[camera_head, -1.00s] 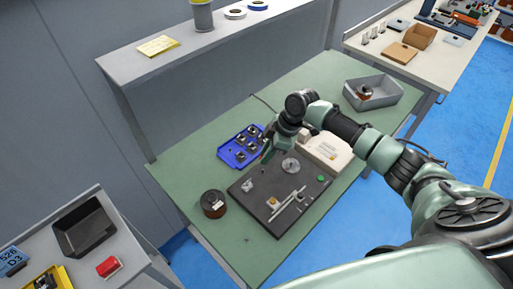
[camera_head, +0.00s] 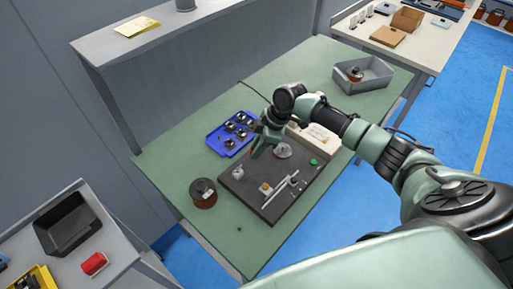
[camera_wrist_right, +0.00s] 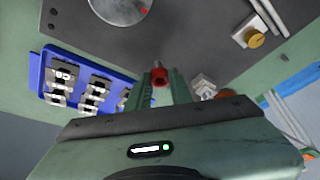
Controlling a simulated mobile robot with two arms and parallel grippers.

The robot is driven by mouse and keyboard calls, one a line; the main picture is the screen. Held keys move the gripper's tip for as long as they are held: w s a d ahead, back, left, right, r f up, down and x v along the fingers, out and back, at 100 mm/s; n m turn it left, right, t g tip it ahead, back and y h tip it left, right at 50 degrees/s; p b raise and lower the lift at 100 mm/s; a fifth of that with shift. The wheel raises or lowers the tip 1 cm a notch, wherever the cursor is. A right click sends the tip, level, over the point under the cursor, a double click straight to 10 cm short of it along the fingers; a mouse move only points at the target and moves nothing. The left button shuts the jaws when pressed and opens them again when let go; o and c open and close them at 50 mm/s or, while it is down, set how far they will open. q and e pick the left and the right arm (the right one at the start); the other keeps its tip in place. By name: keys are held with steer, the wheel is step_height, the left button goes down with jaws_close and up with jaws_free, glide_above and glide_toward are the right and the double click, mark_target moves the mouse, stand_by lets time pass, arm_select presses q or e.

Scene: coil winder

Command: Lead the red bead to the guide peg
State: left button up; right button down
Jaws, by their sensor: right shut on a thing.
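My right gripper (camera_head: 256,153) hangs over the back left part of the dark winder plate (camera_head: 248,199). In the right wrist view its fingers (camera_wrist_right: 163,78) are shut on the red bead (camera_wrist_right: 159,74), which shows between the fingertips. A small grey metal fitting (camera_head: 238,172) stands at the plate's left end; it may be the guide peg, but I cannot tell for sure. In the right wrist view a pale fitting (camera_wrist_right: 203,87) shows just right of the fingers, apart from the bead. Any wire on the bead is too fine to see. My left gripper is not in view.
A round grey disc (camera_head: 282,150) sits on the plate, right of the gripper. A blue tray (camera_head: 216,140) with several metal parts lies behind the plate. A copper-brown spool (camera_head: 203,195) stands left of it. A grey bin (camera_head: 373,83) stands at the far right.

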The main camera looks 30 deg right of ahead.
steer(key=shift+f, duration=0.1)
steer(key=shift+f, duration=0.2)
steer(key=shift+f+b, duration=0.65)
steer(key=shift+f, duration=0.1)
steer(key=shift+f, duration=0.1)
steer(key=c, duration=1.2)
jaws_free()
steer(key=shift+b+v, duration=0.7)
steer(key=shift+v, duration=3.25)
